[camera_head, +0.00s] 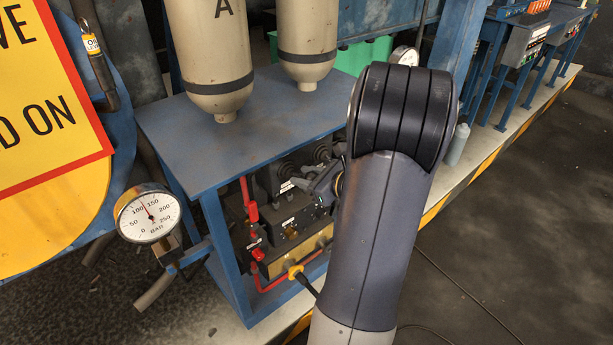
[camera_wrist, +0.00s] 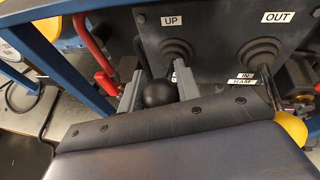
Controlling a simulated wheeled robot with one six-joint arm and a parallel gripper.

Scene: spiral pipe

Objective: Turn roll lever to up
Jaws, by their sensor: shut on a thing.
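The roll lever, with its black ball knob (camera_wrist: 160,92), rises from a ringed rubber boot (camera_wrist: 177,50) on a dark panel in the wrist view. An "UP" label (camera_wrist: 171,21) sits above this boot. My gripper (camera_wrist: 159,80) is shut on the knob, with one grey finger on each side of it. My wrist housing fills the lower wrist view and hides the panel below the knob. In the head view my arm hides part of the lever panel (camera_head: 290,208), and the held knob cannot be made out.
A second lever boot (camera_wrist: 263,52) stands to the right under an "OUT" label (camera_wrist: 278,17), with "IN" and "RAM" labels below. The blue frame table (camera_head: 225,150) is over the panel, with tan tanks (camera_head: 208,60) on top. A pressure gauge (camera_head: 148,215) stands at left.

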